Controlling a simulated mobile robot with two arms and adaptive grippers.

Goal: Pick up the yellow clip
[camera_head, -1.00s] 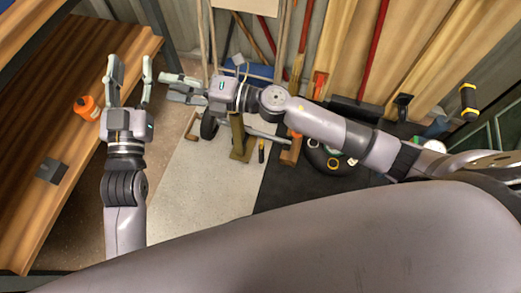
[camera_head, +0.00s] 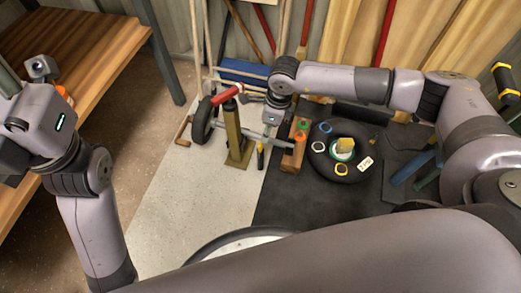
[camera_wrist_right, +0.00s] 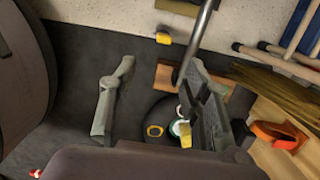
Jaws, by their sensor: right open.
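A small upright yellow piece (camera_head: 346,142) stands by a white-and-teal roll (camera_head: 343,155) in the middle of the black tyre (camera_head: 322,168). A yellow ring (camera_head: 341,169) lies on the tyre's near side. I cannot tell for certain which is the yellow clip. My right gripper (camera_wrist_right: 162,68) is open and empty, left of the tyre in the head view. My left gripper (camera_head: 25,75) is at the left edge, its fingertips cut off.
A wooden block (camera_head: 293,155) stands between the right gripper and the tyre. An olive post (camera_head: 237,135) with a red handle stands to its left. A blue ring (camera_head: 326,127) and a white tag (camera_head: 365,163) lie on the tyre. A wooden bench (camera_head: 95,45) is at left.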

